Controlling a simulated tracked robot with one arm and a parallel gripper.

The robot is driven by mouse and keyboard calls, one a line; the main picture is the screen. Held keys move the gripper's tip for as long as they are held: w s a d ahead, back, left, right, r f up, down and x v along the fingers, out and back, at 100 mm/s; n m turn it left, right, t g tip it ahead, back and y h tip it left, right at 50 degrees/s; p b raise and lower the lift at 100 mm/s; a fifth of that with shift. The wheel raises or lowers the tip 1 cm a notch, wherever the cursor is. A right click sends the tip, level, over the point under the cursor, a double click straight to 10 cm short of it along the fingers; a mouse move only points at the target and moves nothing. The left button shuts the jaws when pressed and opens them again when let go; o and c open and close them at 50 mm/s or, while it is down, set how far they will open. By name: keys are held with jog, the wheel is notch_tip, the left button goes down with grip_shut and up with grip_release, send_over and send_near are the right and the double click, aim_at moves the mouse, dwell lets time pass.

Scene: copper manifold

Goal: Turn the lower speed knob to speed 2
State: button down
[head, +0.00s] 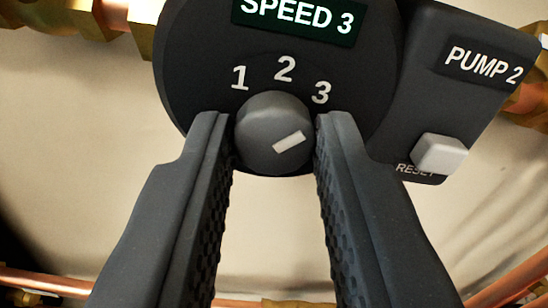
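The round dark grey speed knob (262,118) sits low on a dark round dial face, with a white marker bar (289,142) on its front. The bar slants up to the right. The numbers 1, 2 (285,68) and 3 (321,92) arc above the knob. The display (298,16) above them reads SPEED 3. My gripper (273,125) has one dark finger on each side of the knob, tips level with it. The fingers stand about a knob's width apart. I cannot tell whether they touch it.
A dark panel labelled PUMP 2 (484,65) adjoins the dial on the right, with a pale RESET button (440,153) near my right finger. Brass fittings and copper pipe (115,17) run along the top. More copper pipe (45,284) runs low down. A pale wall lies behind.

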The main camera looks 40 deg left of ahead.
jog(key=shift+f+n, duration=0.15)
jog(key=shift+n, duration=0.25)
jog(key=n+b, duration=0.2)
jog(key=shift+f+n, duration=0.1)
jog(key=shift+n, duration=0.3)
jog(key=n+b, duration=0.4)
jog(key=n, duration=0.1)
jog(key=shift+s+a, duration=0.1)
dwell(0.4)
jog(key=c, duration=1.2)
grip_release()
